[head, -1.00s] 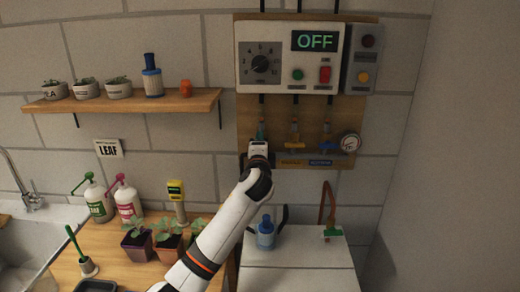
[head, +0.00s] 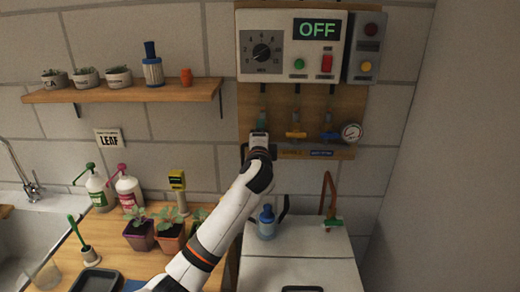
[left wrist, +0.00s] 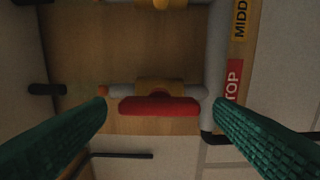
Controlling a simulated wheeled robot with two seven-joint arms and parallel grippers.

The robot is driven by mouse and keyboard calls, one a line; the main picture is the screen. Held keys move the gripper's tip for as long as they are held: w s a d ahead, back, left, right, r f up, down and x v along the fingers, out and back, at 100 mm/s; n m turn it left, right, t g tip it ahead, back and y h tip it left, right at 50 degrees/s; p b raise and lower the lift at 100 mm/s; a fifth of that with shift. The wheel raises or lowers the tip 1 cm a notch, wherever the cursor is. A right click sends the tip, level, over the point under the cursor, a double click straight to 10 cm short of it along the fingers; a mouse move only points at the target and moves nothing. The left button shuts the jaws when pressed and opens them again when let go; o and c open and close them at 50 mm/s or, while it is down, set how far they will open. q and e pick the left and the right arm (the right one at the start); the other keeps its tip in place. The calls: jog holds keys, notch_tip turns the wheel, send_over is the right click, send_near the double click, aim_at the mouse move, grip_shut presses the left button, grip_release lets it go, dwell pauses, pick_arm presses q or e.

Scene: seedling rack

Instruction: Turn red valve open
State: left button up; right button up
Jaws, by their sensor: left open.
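My left gripper (left wrist: 160,104) is open, with one green finger on each side of the handle. The handle lies between the fingertips, and I see no clear contact. In the head view my left gripper (head: 259,138) is at the leftmost valve on the board and hides its handle. My right gripper is not in view.
A yellow valve (head: 296,134) and a blue valve (head: 328,136) stand right of my gripper, with a gauge (head: 352,132) beyond. The control box (head: 290,45) above reads OFF. Potted seedlings (head: 140,235) and a blue bottle (head: 266,222) stand below.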

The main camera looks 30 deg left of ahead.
pick_arm(q)
jog(key=b+v, duration=0.2)
jog(key=v, duration=0.9)
